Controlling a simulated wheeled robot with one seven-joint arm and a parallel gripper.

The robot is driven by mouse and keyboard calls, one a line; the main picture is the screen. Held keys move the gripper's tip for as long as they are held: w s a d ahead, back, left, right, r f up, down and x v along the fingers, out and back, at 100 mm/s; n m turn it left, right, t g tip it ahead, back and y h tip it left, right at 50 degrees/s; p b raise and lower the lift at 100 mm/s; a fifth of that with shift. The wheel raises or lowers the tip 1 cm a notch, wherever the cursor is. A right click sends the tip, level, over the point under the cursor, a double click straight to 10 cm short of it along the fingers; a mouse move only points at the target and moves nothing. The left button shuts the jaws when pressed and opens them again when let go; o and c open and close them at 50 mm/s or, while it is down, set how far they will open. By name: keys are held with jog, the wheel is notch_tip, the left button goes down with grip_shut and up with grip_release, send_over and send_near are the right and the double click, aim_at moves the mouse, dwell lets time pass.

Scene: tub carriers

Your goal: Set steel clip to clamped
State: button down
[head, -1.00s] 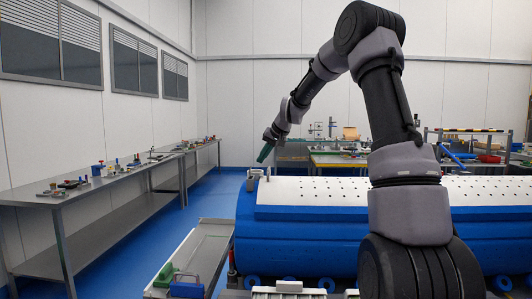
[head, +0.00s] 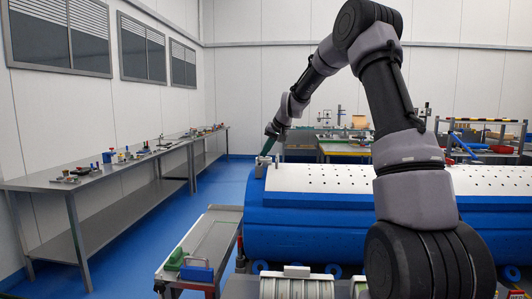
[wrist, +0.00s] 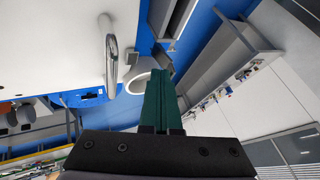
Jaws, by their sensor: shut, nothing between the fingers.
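The steel clip (head: 262,167) is a small grey metal fitting at the left end of the white perforated top (head: 330,180) of a blue drum-shaped body (head: 300,235). My gripper (head: 267,152) reaches down from above, its green fingers just over the clip; I cannot tell in the head view whether they touch it. In the wrist view my gripper's green fingers (wrist: 159,75) are together with nothing between them. A rounded metal bar (wrist: 111,65) stands to their left, and a pale round part (wrist: 143,80) is right beside the tips. Whether the clip is clamped is not clear.
A long grey bench (head: 110,178) with several small tools runs along the left wall. Blue floor is clear between bench and trolley.

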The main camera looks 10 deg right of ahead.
jog(key=shift+a+r+h, duration=0.1)
jog(key=shift+a+h, duration=0.15)
jog(key=shift+h, duration=0.05)
jog(key=shift+w+a+r+n+g+h, duration=0.15)
jog(key=shift+a+n+g+h, duration=0.1)
jog(key=shift+a+h, duration=0.35)
jog(key=shift+w+a+f+n+g+h, duration=0.15)
jog(key=shift+a+g+h, duration=0.1)
jog(key=shift+a+h, duration=0.35)
jog(key=h, duration=0.1)
jog(key=a+g+h, duration=0.1)
jog(key=h, duration=0.1)
jog(key=shift+w+a+n+h, duration=0.3)
jog(key=shift+w+n, duration=0.05)
jog(key=shift+n, duration=0.05)
jog(key=a+f+h, duration=0.1)
jog(key=h, duration=0.1)
jog(key=a+g+h, duration=0.1)
jog(key=h, duration=0.1)
jog(key=w+a+f+n+h, duration=0.1)
jog(key=shift+a+f+g+h, duration=0.15)
jog(key=shift+f+g+h, duration=0.15)
jog(key=shift+h, duration=0.1)
jog(key=shift+f, duration=0.1)
jog(key=v, duration=1.1)
